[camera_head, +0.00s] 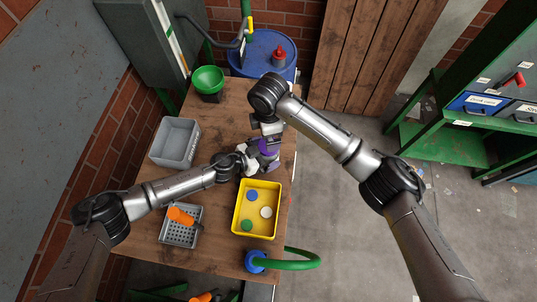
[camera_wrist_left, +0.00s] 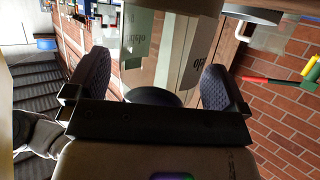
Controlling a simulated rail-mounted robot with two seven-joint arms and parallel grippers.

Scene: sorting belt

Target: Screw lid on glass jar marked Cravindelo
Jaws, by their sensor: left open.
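My left gripper (camera_head: 249,165) is at the middle of the wooden table, close to the right gripper. In the left wrist view its two dark ridged fingers stand apart (camera_wrist_left: 156,62), with a pale glass jar (camera_wrist_left: 145,50) between and beyond them. Upside-down lettering shows on the jar, but I cannot read the whole name. Whether the fingers touch the jar is unclear. My right gripper (camera_head: 266,126) points down just beyond the left one; its fingers are hidden. A purple part (camera_head: 268,147) shows between the grippers. Blue (camera_head: 252,195), white (camera_head: 266,212) and green (camera_head: 247,225) discs lie in the yellow bin (camera_head: 236,208).
A grey bin (camera_head: 174,142) and a grey perforated tray (camera_head: 178,233) with an orange-handled tool (camera_head: 181,216) stand left. A green bowl (camera_head: 208,80) is at the back. A blue drum (camera_head: 262,48) stands behind the table.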

